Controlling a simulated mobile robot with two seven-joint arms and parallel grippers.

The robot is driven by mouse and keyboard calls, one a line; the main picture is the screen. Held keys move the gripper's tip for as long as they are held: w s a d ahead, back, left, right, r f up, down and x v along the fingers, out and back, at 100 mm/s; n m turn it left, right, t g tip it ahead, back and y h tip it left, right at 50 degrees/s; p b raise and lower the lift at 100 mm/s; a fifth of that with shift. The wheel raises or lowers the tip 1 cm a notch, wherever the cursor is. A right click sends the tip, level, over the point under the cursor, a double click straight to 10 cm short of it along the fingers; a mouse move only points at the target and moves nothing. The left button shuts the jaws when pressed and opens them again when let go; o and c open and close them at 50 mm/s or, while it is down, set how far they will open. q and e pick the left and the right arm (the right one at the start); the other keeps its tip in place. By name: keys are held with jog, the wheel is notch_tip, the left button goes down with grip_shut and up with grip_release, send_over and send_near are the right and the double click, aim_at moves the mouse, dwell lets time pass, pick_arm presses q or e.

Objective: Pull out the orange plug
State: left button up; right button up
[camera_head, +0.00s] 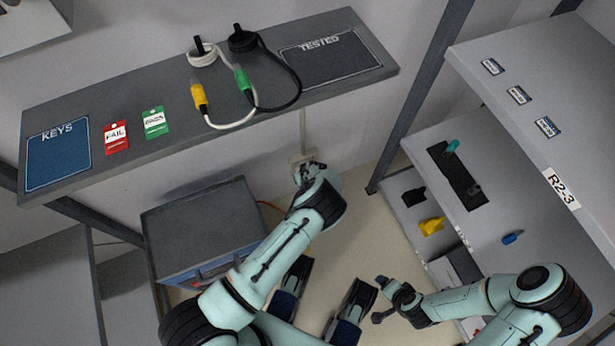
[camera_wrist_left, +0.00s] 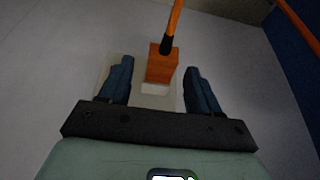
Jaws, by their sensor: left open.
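The orange plug (camera_wrist_left: 161,66) sits on a pale wall socket (camera_wrist_left: 153,89) in the left wrist view, with an orange cord rising from a black sleeve at its top. My left gripper (camera_wrist_left: 160,82) is open, one finger on either side of the plug, with gaps visible between the fingers and the plug. In the head view my left gripper (camera_head: 311,170) is at the wall below the shelf, in front of the socket plate (camera_head: 302,158), and it hides the plug there. My right gripper (camera_head: 378,299) is apart from it, low and right of centre, and looks open and empty.
A grey shelf (camera_head: 345,25) above carries a coiled white cable (camera_head: 203,58), a black cable (camera_head: 243,40) and tags. A grey cabinet (camera_head: 208,218) stands left of my left arm. A rack (camera_head: 490,120) with small parts is at right.

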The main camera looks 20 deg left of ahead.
pick_arm(q)
jog(key=shift+w+a+f, duration=0.1)
jog(key=shift+f, duration=0.1)
grip_shut()
dwell(0.3)
jog(key=shift+s+d+p, duration=0.6)
jog(key=shift+s+d, duration=0.8)
jog(key=shift+d, duration=0.2)
